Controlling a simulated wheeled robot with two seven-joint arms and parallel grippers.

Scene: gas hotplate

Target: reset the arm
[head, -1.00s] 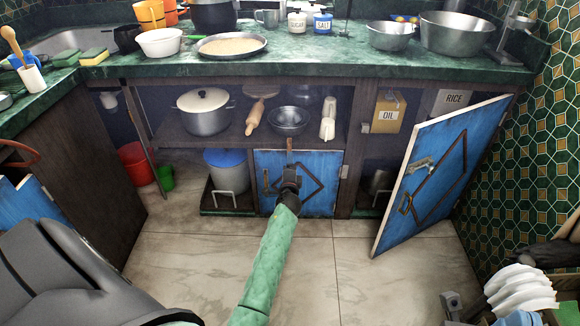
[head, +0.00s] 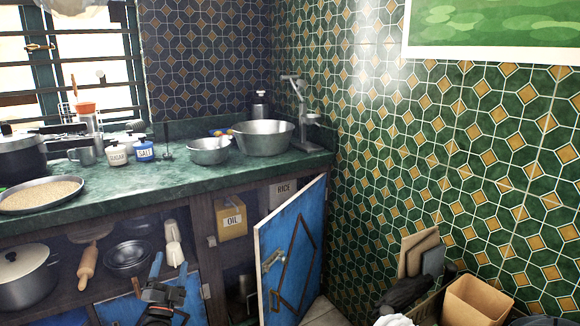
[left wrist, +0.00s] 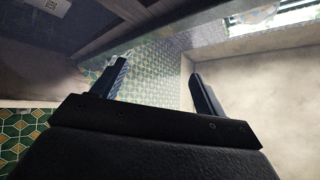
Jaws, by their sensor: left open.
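My left gripper (head: 168,272) is low in the head view, in front of the lower cabinet, with its two dark fingers apart and pointing up. In the left wrist view the fingers (left wrist: 160,85) are spread with nothing between them. Behind the gripper is a blue cabinet door (head: 120,312), partly hidden by it; I cannot tell whether they touch. Most of my left arm is out of the picture. My right gripper is not in view.
Another blue door (head: 290,255) stands swung open to the right of my left gripper. The green counter (head: 130,188) holds metal bowls (head: 263,137), jars and a pan (head: 40,195). The shelf holds a pot (head: 25,275) and rolling pin (head: 87,265). Boxes (head: 478,302) stand at lower right.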

